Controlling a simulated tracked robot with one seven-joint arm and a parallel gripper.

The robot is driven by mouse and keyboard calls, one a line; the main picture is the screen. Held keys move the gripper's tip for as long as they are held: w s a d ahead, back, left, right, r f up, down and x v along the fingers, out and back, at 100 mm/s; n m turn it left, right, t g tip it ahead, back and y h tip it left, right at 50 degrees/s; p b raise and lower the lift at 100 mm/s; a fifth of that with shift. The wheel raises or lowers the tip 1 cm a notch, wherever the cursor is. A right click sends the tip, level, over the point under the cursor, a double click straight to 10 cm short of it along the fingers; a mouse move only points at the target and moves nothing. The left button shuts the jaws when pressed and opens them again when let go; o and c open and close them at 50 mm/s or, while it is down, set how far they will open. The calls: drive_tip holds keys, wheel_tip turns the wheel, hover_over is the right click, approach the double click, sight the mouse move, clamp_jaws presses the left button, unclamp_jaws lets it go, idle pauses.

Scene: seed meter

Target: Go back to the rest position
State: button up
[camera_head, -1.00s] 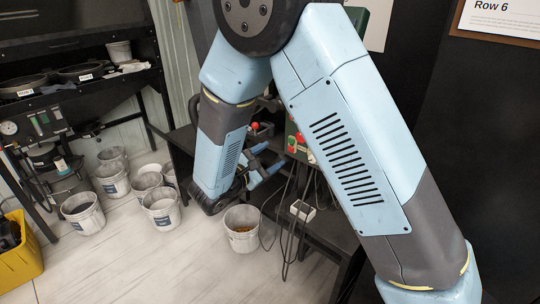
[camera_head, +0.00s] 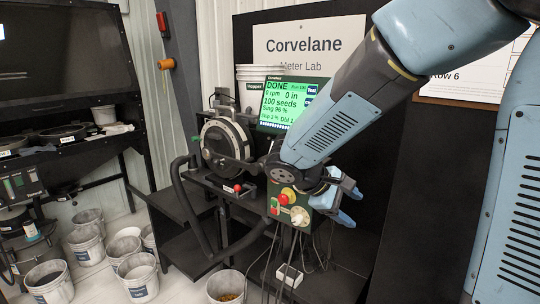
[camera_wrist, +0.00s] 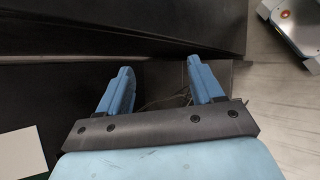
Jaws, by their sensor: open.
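The seed meter (camera_head: 226,140) stands on the black bench at the left of my forearm. Its green screen (camera_head: 287,104) reads DONE, 0 rpm, 100 seeds. The control box (camera_head: 290,204) shows a red button, a green one and a pale knob. My arm hides part of the panel behind.
Several white buckets (camera_head: 48,284) stand on the floor at left. One bucket (camera_head: 226,287) with seeds sits below the bench. Cables hang under the control box. A dark rack (camera_head: 75,150) stands at left. The wrist view shows dark surfaces and a grey device at upper right.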

drive_tip(key=s+d+r+m+t+y, duration=0.1)
drive_tip(key=s+d+r+m+y, duration=0.1)
drive_tip(key=s+r+m+y, duration=0.2)
drive_tip(key=s+d+r+m+t+y, duration=0.2)
drive_tip(key=s+r+m+y, duration=0.2)
drive_tip(key=s, duration=0.6)
drive_tip(key=shift+d+r+m+y, duration=0.15)
drive_tip(key=shift+d+m+y, duration=0.2)
drive_tip(key=shift+m+y, duration=0.55)
